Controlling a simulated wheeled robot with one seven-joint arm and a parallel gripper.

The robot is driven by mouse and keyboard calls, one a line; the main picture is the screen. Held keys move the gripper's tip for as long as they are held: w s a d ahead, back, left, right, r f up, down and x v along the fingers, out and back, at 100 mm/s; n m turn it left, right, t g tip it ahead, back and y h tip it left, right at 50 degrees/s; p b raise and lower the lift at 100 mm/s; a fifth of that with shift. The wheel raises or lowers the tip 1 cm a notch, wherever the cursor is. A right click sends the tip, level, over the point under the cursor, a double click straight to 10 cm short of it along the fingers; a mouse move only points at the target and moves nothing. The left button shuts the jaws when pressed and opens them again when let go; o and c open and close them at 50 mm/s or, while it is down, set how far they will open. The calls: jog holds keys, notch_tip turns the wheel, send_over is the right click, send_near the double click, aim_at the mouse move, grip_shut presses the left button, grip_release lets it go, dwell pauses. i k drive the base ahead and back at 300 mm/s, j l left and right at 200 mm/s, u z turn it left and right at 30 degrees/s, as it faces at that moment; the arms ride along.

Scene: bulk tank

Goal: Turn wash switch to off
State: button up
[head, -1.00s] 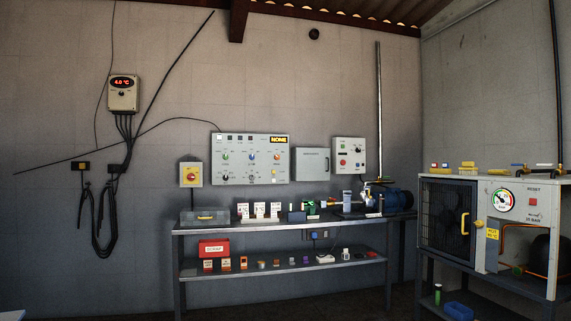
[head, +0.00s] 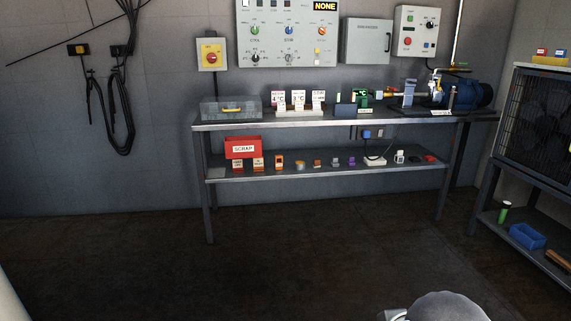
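A light grey control panel (head: 272,45) hangs on the back wall, its top cut off by the frame edge. Its upper row has a green knob (head: 254,30), a blue knob (head: 290,30) and an orange knob (head: 321,30). Below are a black knob (head: 255,57), a grey knob (head: 289,57) and small yellow and white parts at the right. A display at upper right reads "NONE". The labels are too small to read surely, so I cannot tell which knob is the wash switch or its setting. My gripper is not in view; a grey rounded part of mine shows at the bottom.
A two-level bench (head: 310,122) stands below the panel, with a clear box (head: 231,108), tags and a blue pump (head: 468,93) on top. A red scrap bin (head: 243,148) and small parts fill its shelf. A caged unit (head: 540,115) stands right. Floor ahead is clear.

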aim_at(322, 30)
jog(key=i, duration=2.35)
